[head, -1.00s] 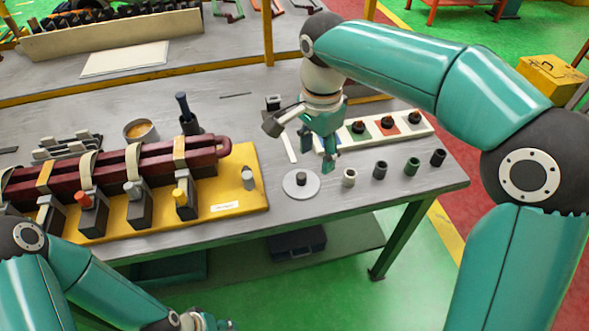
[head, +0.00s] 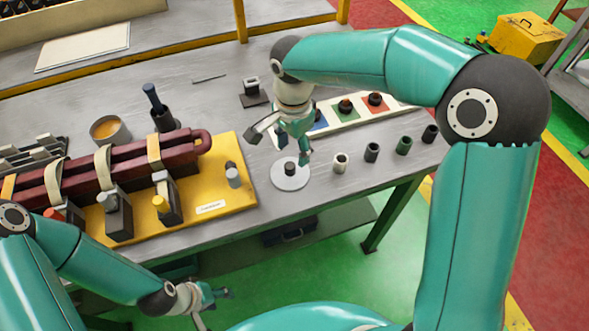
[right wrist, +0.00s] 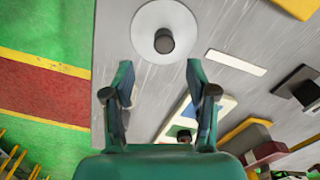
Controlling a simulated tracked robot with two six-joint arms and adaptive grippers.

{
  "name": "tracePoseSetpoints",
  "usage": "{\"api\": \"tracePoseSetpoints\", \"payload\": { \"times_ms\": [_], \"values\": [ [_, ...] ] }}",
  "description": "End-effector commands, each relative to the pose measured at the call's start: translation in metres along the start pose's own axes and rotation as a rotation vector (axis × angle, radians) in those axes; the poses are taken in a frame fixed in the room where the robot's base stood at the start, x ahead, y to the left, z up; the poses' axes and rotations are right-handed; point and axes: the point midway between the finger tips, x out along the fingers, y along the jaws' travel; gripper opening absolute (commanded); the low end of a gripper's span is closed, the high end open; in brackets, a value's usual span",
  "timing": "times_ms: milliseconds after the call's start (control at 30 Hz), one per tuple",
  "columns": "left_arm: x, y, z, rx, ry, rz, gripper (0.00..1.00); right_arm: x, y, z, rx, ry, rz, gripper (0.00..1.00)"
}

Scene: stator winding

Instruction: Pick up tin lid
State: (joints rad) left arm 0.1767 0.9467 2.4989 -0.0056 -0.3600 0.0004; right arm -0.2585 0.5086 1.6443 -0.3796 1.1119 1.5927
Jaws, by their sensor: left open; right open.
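The tin lid (head: 291,181) is a flat, pale round disc with a dark knob, lying on the bench near its front edge. It also shows at the top of the right wrist view (right wrist: 164,30). My right gripper (head: 303,156) hangs just above and behind the lid. In the right wrist view its two fingers (right wrist: 160,74) are apart with nothing between them, and the lid lies beyond their tips. My left gripper (head: 218,296) is open and empty, low in front of the bench. The open tin (head: 110,131) with orange contents stands behind the yellow fixture.
Several small cups, including a white one (head: 341,162), stand in a row right of the lid. A white strip with coloured squares (head: 361,114) lies behind them. The yellow board (head: 240,196) with the maroon coil (head: 100,172) is to the left.

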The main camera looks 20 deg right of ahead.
Motion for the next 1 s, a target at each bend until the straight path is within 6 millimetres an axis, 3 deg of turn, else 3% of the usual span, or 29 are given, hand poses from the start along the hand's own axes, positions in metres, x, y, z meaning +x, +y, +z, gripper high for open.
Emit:
{"api": "tracePoseSetpoints", "payload": {
  "times_ms": [333, 600, 900, 1000],
  "values": [
    [-0.005, 0.002, 0.000, 0.000, 0.000, 0.000, 0.50, 0.026, -0.002, 0.003, -0.002, -0.001, 0.003, 0.57],
    [-0.013, 0.005, 0.000, 0.000, 0.000, 0.000, 0.50, 0.062, -0.007, 0.005, -0.002, -0.001, 0.004, 0.57],
    [-0.013, 0.005, 0.000, 0.000, 0.000, 0.000, 0.50, 0.069, -0.007, 0.006, -0.003, -0.001, -0.001, 0.57],
    [-0.013, 0.005, 0.000, 0.000, 0.000, 0.000, 0.50, 0.069, -0.007, 0.006, -0.003, -0.001, -0.001, 0.42]
  ]
}}
